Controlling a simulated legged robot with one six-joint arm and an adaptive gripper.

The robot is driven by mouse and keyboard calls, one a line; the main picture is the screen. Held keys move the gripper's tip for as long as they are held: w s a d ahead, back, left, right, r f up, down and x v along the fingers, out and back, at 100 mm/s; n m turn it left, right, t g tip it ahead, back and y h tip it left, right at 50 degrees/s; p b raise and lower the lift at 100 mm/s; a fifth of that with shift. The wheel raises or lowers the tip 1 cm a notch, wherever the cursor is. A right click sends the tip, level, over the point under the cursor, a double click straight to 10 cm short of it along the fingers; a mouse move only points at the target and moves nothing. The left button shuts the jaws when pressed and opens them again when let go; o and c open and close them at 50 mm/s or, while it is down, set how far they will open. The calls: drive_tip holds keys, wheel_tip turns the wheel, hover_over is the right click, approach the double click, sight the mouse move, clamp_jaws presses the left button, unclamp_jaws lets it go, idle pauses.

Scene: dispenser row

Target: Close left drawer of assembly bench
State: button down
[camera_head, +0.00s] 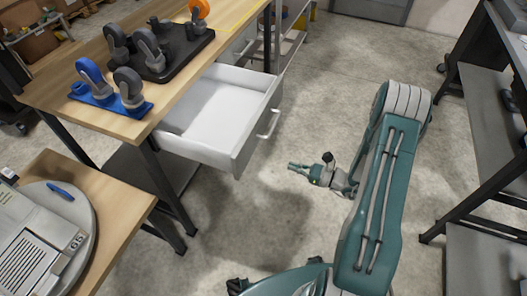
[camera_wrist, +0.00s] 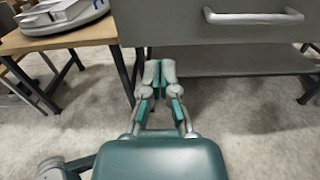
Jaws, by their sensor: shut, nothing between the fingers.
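The left drawer (camera_head: 215,110) of the assembly bench (camera_head: 130,130) is pulled well out and looks empty in the head view. Its bar handle (camera_head: 269,124) is on the front panel. In the wrist view the drawer front (camera_wrist: 180,30) fills the top, with the handle (camera_wrist: 253,17) at upper right. My gripper (camera_head: 292,167) is shut and empty, in front of the drawer and apart from it in the head view. In the wrist view my gripper (camera_wrist: 159,68) points toward the lower left part of the drawer front; whether it touches cannot be told.
Caster wheels on a blue base (camera_head: 110,95) and a black base (camera_head: 158,50) stand on the bench top. A smaller table (camera_head: 130,215) with a grey device (camera_head: 35,245) is at lower left. Dark shelving (camera_head: 490,140) stands at right. The floor between is clear.

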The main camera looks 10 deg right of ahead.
sight(247, 153)
drive_tip(key=x, duration=1.4)
drive_tip(key=shift+s, duration=0.15)
drive_tip(key=shift+a, duration=0.1)
